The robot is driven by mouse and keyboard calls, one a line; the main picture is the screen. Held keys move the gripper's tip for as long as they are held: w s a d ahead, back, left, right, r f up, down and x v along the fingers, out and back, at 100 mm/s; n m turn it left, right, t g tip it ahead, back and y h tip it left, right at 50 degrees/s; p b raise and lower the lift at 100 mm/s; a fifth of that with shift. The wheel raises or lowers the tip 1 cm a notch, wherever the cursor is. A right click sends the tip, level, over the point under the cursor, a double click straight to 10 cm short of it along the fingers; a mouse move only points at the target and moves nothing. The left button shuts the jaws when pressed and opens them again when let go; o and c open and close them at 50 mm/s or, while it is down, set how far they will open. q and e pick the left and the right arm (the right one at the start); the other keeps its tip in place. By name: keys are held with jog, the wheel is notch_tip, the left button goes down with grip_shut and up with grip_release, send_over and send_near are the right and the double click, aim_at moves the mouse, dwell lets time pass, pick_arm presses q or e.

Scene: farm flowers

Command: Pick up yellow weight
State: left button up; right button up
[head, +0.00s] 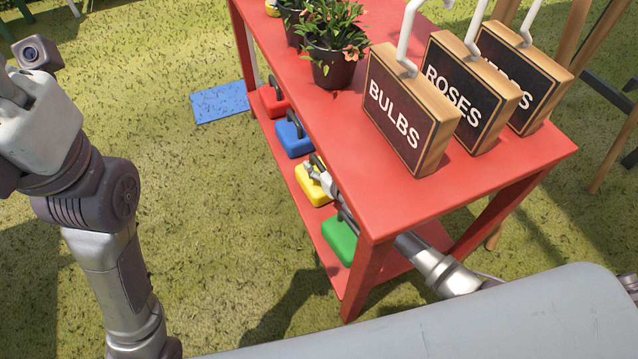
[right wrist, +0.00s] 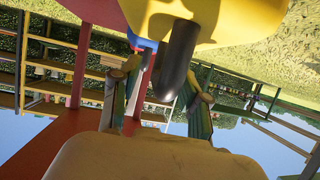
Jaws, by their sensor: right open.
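The yellow weight (head: 312,193) sits on the red table's lower shelf, between the blue weight (head: 293,139) and the green weight (head: 340,240). My right gripper (head: 318,171) is at its top, by the handle. In the right wrist view, the yellow body (right wrist: 222,22) is at the top and its black handle (right wrist: 179,62) stands between the two spread fingers of my right gripper (right wrist: 163,100). I cannot tell whether a finger touches the handle. My left gripper (head: 12,92) is at the far left edge, away from the table, its fingers mostly hidden.
The red table (head: 440,195) has signs reading BULBS (head: 397,108) and ROSES (head: 465,98), a third sign, and potted flowers (head: 332,62) on top. A red weight (head: 272,102) is farther along the shelf. A blue mat (head: 220,102) lies on the grass; the grass to the left is clear.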

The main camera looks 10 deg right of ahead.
grip_shut()
dwell(0.3)
jog(key=shift+w+a+r, duration=0.1)
jog(key=shift+r, duration=0.2)
